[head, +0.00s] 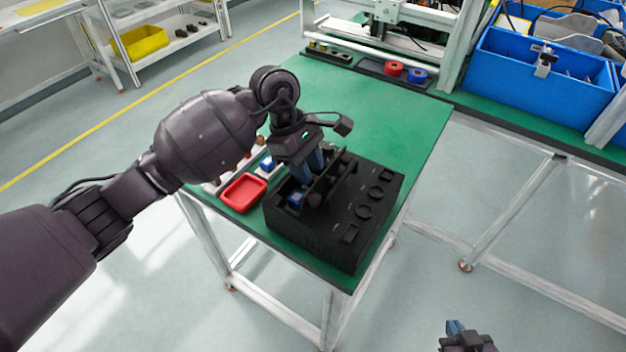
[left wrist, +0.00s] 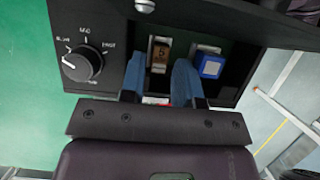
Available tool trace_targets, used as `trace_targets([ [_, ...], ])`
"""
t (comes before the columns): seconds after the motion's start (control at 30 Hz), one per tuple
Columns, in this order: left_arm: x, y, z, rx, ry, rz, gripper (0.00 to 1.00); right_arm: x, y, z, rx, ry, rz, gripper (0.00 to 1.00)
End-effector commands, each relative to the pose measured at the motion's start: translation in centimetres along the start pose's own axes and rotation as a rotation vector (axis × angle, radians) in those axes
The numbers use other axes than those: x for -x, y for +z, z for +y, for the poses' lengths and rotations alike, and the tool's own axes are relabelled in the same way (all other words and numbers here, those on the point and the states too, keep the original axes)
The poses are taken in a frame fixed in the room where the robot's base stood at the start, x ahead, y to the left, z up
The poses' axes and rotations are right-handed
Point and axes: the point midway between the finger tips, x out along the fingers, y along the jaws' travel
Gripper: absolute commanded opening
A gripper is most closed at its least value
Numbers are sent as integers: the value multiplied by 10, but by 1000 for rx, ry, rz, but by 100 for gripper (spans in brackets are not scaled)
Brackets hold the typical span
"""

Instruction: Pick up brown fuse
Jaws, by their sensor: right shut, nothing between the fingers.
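The brown fuse (left wrist: 160,53) stands in a slot of the black fuse box (head: 315,235), which also shows in the left wrist view (left wrist: 110,15). My left gripper (head: 309,165) reaches down into the box's open compartment. In the left wrist view its blue fingers (left wrist: 159,78) are apart, with the brown fuse seen in the gap between them; I cannot tell whether they touch it. A blue fuse (left wrist: 210,64) sits to the right of the brown one. In the head view the brown fuse is hidden. My right gripper (head: 454,328) is shut and empty at the bottom edge, away from the table.
A black dial (left wrist: 82,63) is on the box beside the slots. A raised black panel stands close to my left fingers. A red tray (head: 243,192) lies left of the box on the green table (head: 395,115). The table behind the box is mostly clear.

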Motion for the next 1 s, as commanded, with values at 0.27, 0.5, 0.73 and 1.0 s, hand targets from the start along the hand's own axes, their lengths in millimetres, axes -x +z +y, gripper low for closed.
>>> trace_targets([
  [0.27, -17, -1, 0, 0, 1, 2, 30, 0, 2, 2, 10, 0, -3, 0],
  [0.5, -17, -1, 0, 0, 1, 2, 18, 0, 2, 4, 14, 0, -3, 0],
  [0.73, -17, -1, 0, 0, 1, 2, 0, 0, 2, 4, 13, 0, -3, 0],
  [1.0, -15, 0, 0, 0, 2, 2, 0, 0, 1, 1, 4, 1, -1, 0],
])
